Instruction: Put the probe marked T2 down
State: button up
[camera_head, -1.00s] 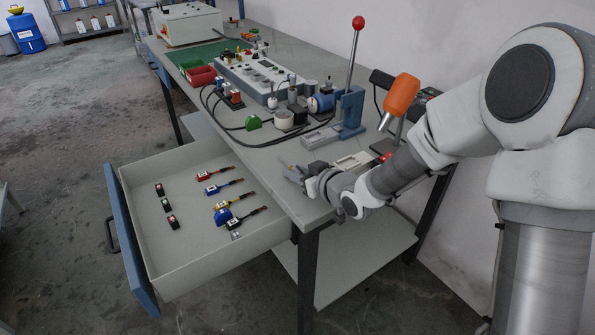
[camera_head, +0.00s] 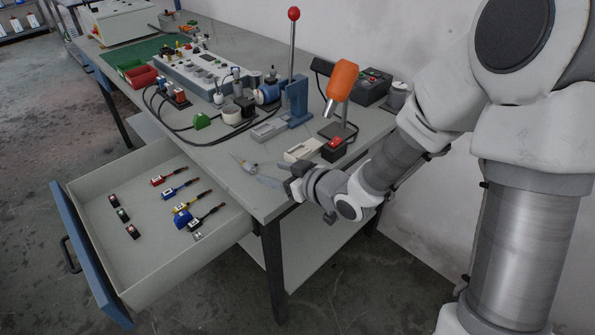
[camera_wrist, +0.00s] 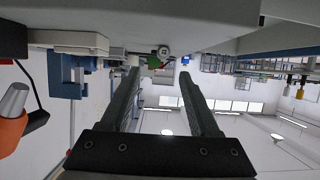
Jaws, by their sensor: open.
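A small grey probe-like piece (camera_head: 249,167) with a pointed tip lies on the bench top near the front edge. No T2 mark is readable on it. My gripper (camera_head: 268,175) is open and empty, low over the bench just right of this piece and apart from it. In the wrist view my gripper (camera_wrist: 160,74) shows two spread fingers with nothing between them. A round grey end (camera_wrist: 164,51) shows at the bench surface beyond the fingers; it may be the same piece.
The open drawer (camera_head: 140,275) juts out at the front left. A pale block (camera_head: 302,150), a red-topped box (camera_head: 334,146), an orange tool on a stand (camera_head: 342,80) and a red-knobbed lever press (camera_head: 296,95) stand behind my gripper.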

jog(key=b+v, duration=0.1)
jog(key=v, duration=0.6)
jog(key=shift+s+d, duration=0.2)
jog(key=shift+d, duration=0.05)
jog(key=shift+r, duration=0.15)
